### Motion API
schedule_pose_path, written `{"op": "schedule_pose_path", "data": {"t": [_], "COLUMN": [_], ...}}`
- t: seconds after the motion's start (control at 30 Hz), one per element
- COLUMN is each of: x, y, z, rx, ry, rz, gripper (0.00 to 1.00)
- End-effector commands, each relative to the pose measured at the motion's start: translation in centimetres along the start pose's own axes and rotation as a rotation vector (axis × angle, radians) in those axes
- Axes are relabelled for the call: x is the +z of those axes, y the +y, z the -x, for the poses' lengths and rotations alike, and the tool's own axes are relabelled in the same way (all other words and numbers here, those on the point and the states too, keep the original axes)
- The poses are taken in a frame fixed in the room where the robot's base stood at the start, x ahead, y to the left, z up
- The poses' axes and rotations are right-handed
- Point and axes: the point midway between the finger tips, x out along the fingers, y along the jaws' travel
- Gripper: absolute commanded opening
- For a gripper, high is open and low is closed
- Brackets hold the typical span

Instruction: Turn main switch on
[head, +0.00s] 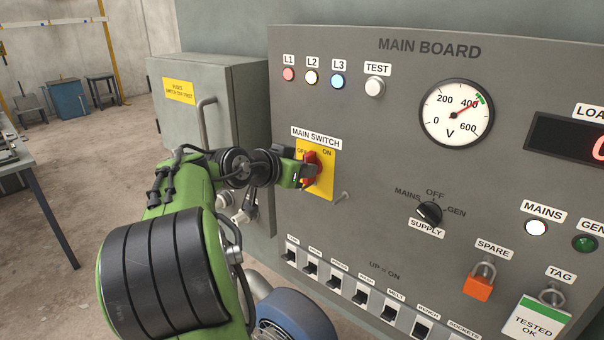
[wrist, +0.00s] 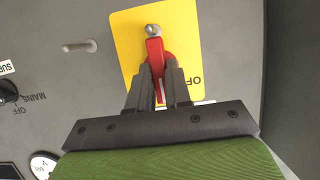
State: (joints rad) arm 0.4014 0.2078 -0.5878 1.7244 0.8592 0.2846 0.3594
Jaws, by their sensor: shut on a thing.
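The main switch has a red handle (head: 311,166) on a yellow plate (head: 324,184) marked OFF at left and ON at right, under the MAIN SWITCH label. My gripper (head: 305,174) is at the handle, its fingers shut on it. In the wrist view the red handle (wrist: 155,52) stands between the two dark fingers of my gripper (wrist: 159,82), with the yellow plate (wrist: 125,32) behind. This view is upside down; OFF shows right of the fingers and ON is hidden. The handle looks roughly upright; I cannot tell exactly which mark it points to.
A metal peg (head: 342,196) sticks out right of the plate. The black supply knob (head: 429,212) is further right, and a row of breakers (head: 335,281) is below. A grey cabinet (head: 232,90) with a handle stands close at left. The voltmeter (head: 456,113) reads near 400.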

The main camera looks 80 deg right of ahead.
Motion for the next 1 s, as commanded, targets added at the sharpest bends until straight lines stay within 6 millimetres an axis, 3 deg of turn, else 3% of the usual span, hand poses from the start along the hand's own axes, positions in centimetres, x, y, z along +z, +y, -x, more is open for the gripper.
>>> {"op": "schedule_pose_path", "data": {"t": [0.4, 0.43, 0.47, 0.77, 0.87, 1.0], "x": [0.2, 0.2, 0.2, 0.1, 0.0, -0.2], "y": [0.0, 0.0, 0.0, -0.1, -0.2, -0.3], "z": [0.0, 0.0, 0.0, 0.2, 1.4, 5.0], "rx": [-0.002, -0.002, -0.002, -0.003, -0.007, -0.013], "ry": [-0.006, -0.006, -0.006, -0.003, -0.003, -0.004], "rz": [-0.006, -0.006, -0.006, -0.006, -0.005, -0.004], "gripper": [0.00, 0.23, 0.28, 0.29, 0.29, 0.29]}}
